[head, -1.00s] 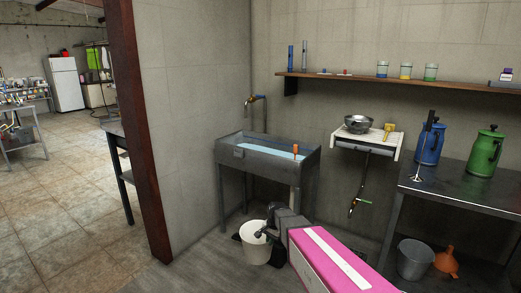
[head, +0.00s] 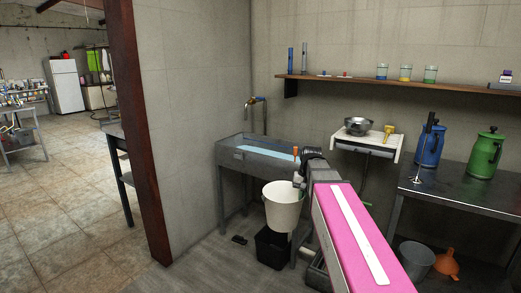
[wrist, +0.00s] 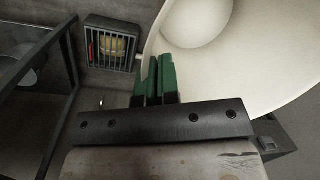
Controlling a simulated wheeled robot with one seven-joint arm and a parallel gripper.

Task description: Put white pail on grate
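The white pail (head: 284,208) hangs upright off the floor in front of the sink, above a black bin. My gripper (head: 299,180) is at the right side of its rim, seemingly shut on it; the fingertips are hard to see in the head view. In the wrist view the green fingers of my gripper (wrist: 158,75) are close together at the rim, and the pail's pale inside (wrist: 265,55) fills the upper right. A dark barred frame (wrist: 112,45) shows at the upper left of the wrist view; I cannot tell whether it is the grate.
The sink (head: 262,158) stands behind the pail. The black bin (head: 271,248) is on the floor below. A white wall shelf (head: 366,144) with a metal bowl, and a metal table (head: 468,190) with blue and green cans, are to the right.

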